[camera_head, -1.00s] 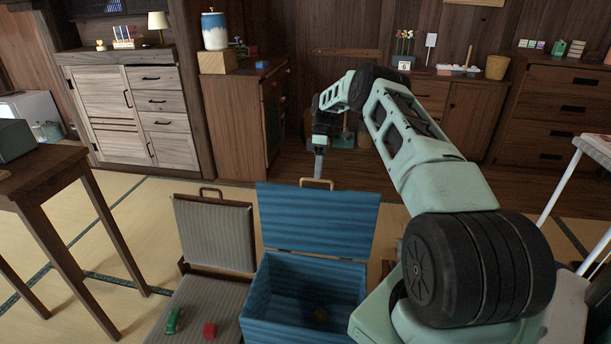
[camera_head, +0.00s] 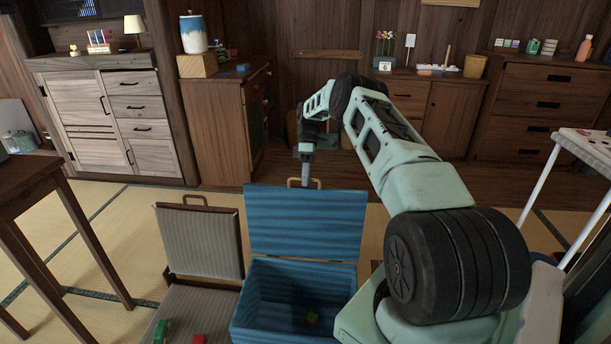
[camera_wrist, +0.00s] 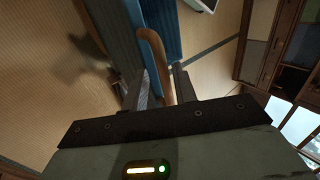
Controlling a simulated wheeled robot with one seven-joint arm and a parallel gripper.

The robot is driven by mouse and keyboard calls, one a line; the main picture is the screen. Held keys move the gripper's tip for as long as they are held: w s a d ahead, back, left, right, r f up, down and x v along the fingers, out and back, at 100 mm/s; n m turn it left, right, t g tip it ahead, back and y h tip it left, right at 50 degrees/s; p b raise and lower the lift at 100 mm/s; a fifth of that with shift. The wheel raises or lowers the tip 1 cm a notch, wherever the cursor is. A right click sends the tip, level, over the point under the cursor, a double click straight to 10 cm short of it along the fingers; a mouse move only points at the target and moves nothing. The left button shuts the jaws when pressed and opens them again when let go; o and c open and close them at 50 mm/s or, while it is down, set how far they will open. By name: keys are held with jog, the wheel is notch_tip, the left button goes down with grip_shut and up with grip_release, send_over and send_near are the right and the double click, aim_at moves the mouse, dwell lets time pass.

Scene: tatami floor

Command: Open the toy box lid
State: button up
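The blue toy box (camera_head: 252,318) stands low in front of me, with a small yellow thing (camera_head: 312,318) inside. Its blue lid (camera_head: 305,222) is raised, standing nearly upright at the back edge, so the inside shows. A wooden arched handle (camera_head: 291,182) sits on the lid's upper edge; it also shows in the wrist view (camera_wrist: 152,50). My gripper (camera_head: 305,180) is at this handle. In the wrist view my gripper's fingers (camera_wrist: 166,88) lie on both sides of the handle and look closed on it. The exact contact is partly hidden.
Left of the box, a grey striped panel (camera_head: 203,243) stands upright behind a grey surface (camera_head: 200,305) holding a green toy (camera_head: 161,332) and a red block (camera_head: 199,339). A wooden table (camera_head: 35,180) is at left, a white table (camera_head: 585,145) at right. Tatami lies behind.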

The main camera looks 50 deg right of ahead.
jog(key=shift+w+a+r, duration=0.1)
dwell(0.7)
notch_tip(320, 180, up, 10)
jog(key=p, duration=0.1)
dwell(0.4)
dwell(0.4)
